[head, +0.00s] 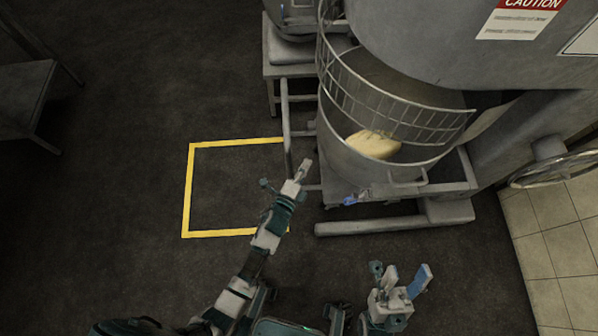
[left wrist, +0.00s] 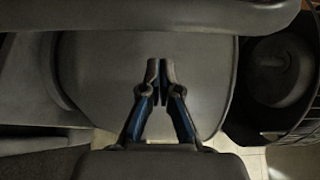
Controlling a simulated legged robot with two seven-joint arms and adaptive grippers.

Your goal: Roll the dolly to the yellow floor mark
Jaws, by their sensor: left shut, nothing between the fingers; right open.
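The yellow floor mark (head: 187,190) is a square outline on the dark floor, left of a large mixer. A round metal bowl (head: 345,165) with pale dough (head: 373,144) in it sits on a low grey dolly, with a blue caster part (head: 355,198) showing below the bowl. The dolly is mostly hidden under the bowl. My left gripper (head: 304,168) is just left of the bowl, near a grey upright bar (head: 286,125). Its fingers also show in the left wrist view (left wrist: 160,75), shut and empty before a smooth grey surface. My right gripper (head: 407,280) is open and empty, below the mixer base.
The mixer base (head: 400,225) and its wire guard (head: 390,105) fill the right side. A handwheel (head: 555,168) is at far right over pale tiles. A grey bench (head: 25,95) stands at upper left. Floor between bench and yellow mark is clear.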

